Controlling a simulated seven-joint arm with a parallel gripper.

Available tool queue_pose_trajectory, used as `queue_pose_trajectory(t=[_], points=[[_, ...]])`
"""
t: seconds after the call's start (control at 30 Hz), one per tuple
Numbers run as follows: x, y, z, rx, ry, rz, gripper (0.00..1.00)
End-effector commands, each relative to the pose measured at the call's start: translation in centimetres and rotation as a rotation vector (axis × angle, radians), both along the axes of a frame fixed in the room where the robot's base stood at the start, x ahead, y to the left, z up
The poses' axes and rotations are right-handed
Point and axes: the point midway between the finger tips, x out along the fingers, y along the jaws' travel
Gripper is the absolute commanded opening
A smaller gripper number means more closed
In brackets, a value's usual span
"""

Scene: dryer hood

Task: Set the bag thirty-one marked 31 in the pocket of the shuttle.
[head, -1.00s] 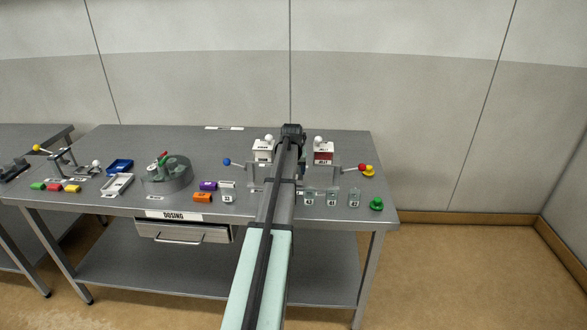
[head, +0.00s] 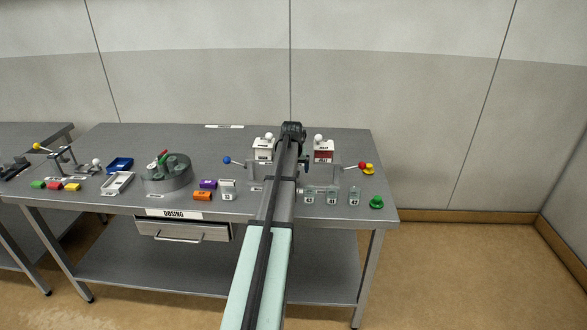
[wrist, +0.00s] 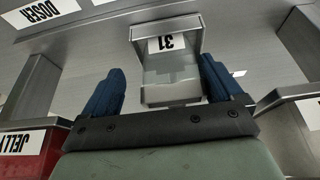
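The bag thirty-one (wrist: 167,43) shows in the wrist view as a pale, box-like bag with a white label reading 31 upside down. It sits inside or against a grey metal holder (wrist: 196,32), which may be the shuttle's pocket; I cannot tell how deep it sits. My gripper (wrist: 163,78) has its two blue fingers apart, one on each side of the bag's near part. A gap shows at the left finger; the right finger is very close to the bag. In the head view, my arm hides the bag and most of the holder.
White-topped hoppers stand left (head: 263,148) and right (head: 323,151) of my arm. Several small labelled bags (head: 332,196) stand at the front right, near a green button (head: 376,202). A blue-knobbed lever (head: 227,160) and a red-knobbed one (head: 362,166) flank the station.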

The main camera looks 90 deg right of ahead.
Motion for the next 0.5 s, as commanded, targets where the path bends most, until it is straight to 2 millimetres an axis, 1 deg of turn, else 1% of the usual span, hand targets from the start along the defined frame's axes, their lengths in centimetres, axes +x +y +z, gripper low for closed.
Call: queue_pose_trajectory(t=[0.4, 0.5], points=[[0.0, 2.7, 7.2, -0.008, -0.003, -0.001, 0.93], [0.0, 3.3, 8.6, -0.007, -0.003, -0.001, 0.93]])
